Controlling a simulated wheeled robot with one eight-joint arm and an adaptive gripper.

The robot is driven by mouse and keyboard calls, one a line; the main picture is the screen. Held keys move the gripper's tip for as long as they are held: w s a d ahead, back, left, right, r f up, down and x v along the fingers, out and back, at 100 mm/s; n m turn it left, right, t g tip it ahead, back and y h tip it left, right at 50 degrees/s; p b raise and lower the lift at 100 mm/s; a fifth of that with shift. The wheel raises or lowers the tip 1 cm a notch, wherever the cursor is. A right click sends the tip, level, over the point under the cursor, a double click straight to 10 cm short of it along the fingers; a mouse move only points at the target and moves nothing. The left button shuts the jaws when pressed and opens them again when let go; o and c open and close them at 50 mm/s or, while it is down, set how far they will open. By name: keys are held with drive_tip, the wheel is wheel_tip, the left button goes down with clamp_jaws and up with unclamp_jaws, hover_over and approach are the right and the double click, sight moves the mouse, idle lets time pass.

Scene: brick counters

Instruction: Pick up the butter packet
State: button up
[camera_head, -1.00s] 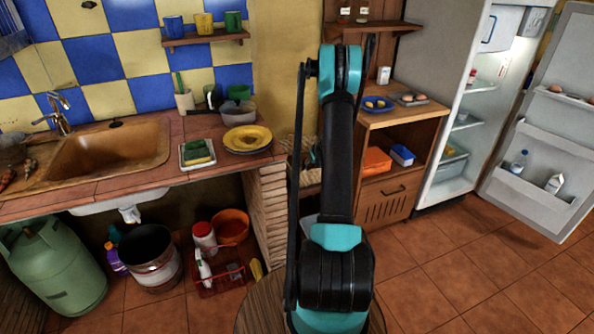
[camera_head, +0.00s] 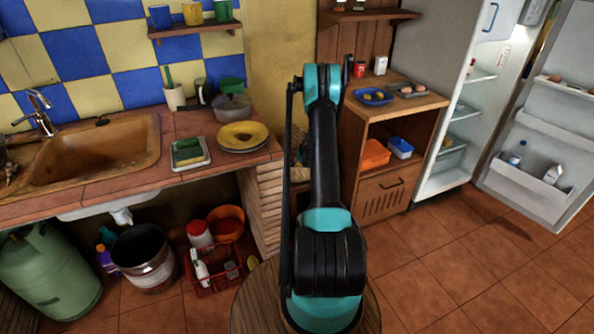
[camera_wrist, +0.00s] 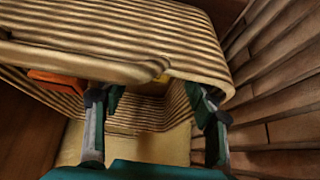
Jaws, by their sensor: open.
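I cannot make out a butter packet with certainty in either view. In the wrist view, my gripper (camera_wrist: 156,97) is open, its two dark teal fingers apart with nothing seen held. The fingers are in front of a ribbed, wicker-like container (camera_wrist: 120,55) with a thick rim. A small yellow patch (camera_wrist: 160,78) shows beyond the fingertips, below the rim; I cannot tell what it is. An orange item (camera_wrist: 55,80) shows to the left. In the head view, my arm hides the gripper.
Brickwork (camera_wrist: 285,95) stands close on the right in the wrist view. In the head view, a tiled counter (camera_head: 90,187) is left, and a wooden cabinet (camera_head: 385,205) and open fridge (camera_head: 440,180) are right. The floor (camera_head: 450,260) at right is clear.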

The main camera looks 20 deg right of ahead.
sight(297, 166)
drive_tip(key=shift+x, duration=1.05)
drive_tip(key=x, duration=0.3)
drive_tip(key=shift+w+d+f, duration=0.1)
drive_tip(key=shift+w, duration=0.45)
drive_tip(key=shift+w+f, duration=0.4)
drive_tip(key=shift+f, duration=0.2)
drive_tip(key=c, duration=1.1)
drive_tip(key=shift+r, duration=0.1)
